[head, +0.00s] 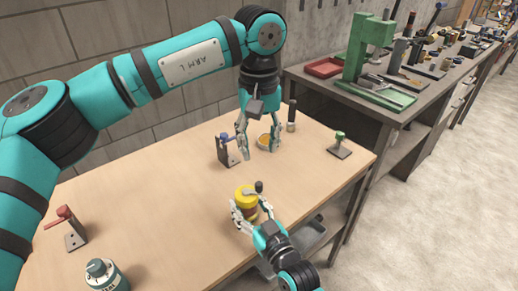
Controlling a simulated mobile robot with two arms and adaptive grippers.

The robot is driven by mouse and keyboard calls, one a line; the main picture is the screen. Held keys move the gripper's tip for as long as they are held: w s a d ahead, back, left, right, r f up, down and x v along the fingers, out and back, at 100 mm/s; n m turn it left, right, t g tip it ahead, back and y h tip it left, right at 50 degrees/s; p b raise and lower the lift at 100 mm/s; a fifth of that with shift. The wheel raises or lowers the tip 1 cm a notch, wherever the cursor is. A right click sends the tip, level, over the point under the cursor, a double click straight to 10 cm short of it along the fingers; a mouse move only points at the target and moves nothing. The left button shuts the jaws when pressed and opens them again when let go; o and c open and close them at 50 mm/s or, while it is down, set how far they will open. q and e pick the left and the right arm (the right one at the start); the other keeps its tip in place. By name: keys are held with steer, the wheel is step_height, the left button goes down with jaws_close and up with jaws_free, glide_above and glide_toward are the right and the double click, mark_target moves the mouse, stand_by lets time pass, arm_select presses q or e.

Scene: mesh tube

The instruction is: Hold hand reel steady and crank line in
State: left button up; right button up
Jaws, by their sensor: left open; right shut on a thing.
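The hand reel (245,191) has a yellow top and a darker reddish body. It stands near the table's front right part, with a dark knob (259,187) at its right side, likely its crank handle. My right gripper (249,208) is shut on the reel from the front, and its fingers hide part of the body. My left gripper (258,150) points down behind the reel, open, apart from the reel and its knob. Its fingers are close to a small orange round piece (264,141), and I cannot tell whether they touch it.
A grey bracket with a blue handle (228,153) stands just left of my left gripper. A dark upright post (291,116) and a green-topped stand (340,146) are to the right. The wooden table (150,195) is clear between.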

steer(key=o, duration=1.3)
